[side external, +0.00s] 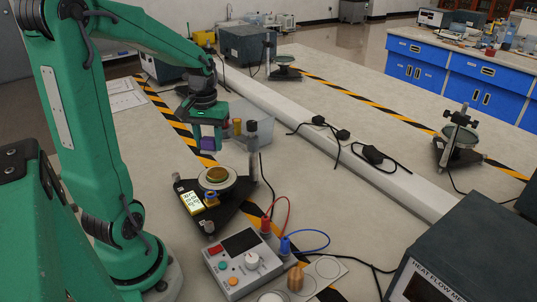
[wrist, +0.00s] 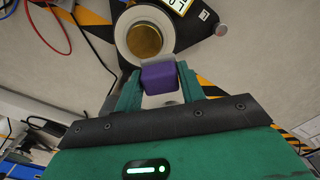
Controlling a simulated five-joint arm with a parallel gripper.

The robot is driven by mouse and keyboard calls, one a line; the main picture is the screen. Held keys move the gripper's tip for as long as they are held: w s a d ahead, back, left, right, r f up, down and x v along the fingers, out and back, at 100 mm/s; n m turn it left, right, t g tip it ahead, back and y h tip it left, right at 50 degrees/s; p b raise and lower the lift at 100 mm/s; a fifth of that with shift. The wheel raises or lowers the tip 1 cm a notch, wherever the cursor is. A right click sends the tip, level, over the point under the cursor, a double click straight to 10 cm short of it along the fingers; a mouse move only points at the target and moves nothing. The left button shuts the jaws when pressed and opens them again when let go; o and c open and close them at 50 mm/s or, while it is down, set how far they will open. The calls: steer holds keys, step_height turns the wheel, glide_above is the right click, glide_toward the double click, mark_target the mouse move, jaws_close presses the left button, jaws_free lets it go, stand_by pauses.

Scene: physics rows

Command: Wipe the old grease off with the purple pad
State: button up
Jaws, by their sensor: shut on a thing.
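My gripper (side external: 208,142) is shut on the purple pad (side external: 207,144), which sits between its two fingers. In the wrist view the pad (wrist: 160,78) shows between the green fingertips (wrist: 160,85), with a grey strip along its far edge. The pad is held above the table, behind a black stand with a round pale plate (side external: 230,182). A brass-coloured disc (side external: 217,174) lies on that plate; it also shows in the wrist view (wrist: 145,40), just beyond the pad. I cannot make out the grease on it.
A grey control box (side external: 240,262) with red and blue leads stands in front of the stand. A white raised duct (side external: 330,145) crosses the table. A dark heat flow meter (side external: 465,260) fills the front right.

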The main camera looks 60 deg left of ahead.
steer(key=shift+r, duration=1.45)
